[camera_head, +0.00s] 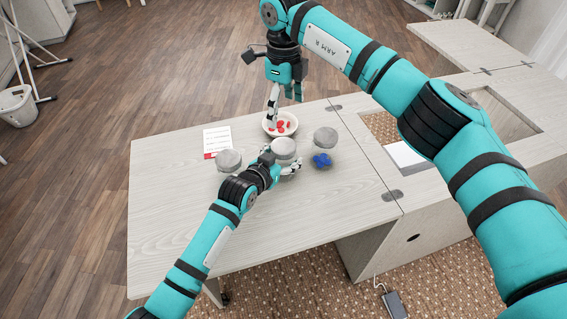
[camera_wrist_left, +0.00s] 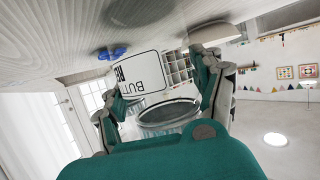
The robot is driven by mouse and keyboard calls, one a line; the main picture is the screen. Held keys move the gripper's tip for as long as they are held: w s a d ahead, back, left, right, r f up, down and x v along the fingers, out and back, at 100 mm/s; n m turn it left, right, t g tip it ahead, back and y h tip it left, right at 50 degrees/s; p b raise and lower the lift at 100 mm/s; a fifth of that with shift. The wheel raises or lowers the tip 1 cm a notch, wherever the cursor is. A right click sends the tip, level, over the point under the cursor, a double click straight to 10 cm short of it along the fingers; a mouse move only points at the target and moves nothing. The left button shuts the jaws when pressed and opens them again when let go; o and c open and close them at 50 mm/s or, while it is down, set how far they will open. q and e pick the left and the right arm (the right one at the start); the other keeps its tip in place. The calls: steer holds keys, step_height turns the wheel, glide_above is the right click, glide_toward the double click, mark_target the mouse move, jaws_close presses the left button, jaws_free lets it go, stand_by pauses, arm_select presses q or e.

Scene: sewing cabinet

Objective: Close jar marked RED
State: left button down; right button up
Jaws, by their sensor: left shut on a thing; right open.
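In the head view, three pale round jars stand in a row on the light wood table. The middle jar (camera_head: 284,147) is between the fingers of my left gripper (camera_head: 281,160), which is shut on it. In the left wrist view, upside down, this jar has a white label (camera_wrist_left: 142,80) reading "BUT" and "RED", between the fingers of my left gripper (camera_wrist_left: 163,88). A grey ring shows at its top end; I cannot tell whether it is a lid or an open rim. My right gripper (camera_head: 286,105) is open, pointing down over the bowl of red pieces (camera_head: 291,128).
The other jars are at the left (camera_head: 229,159) and right (camera_head: 325,136). Blue pieces (camera_head: 322,160) lie in front of the right jar. A paper sheet (camera_head: 217,139) lies at the back left. The table's front left is clear; the cabinet opening (camera_head: 500,112) is at the right.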

arm_select(q)
steer(key=shift+c, duration=0.2)
jaws_free()
steer(key=shift+v, duration=3.75)
steer(key=shift+f, duration=0.15)
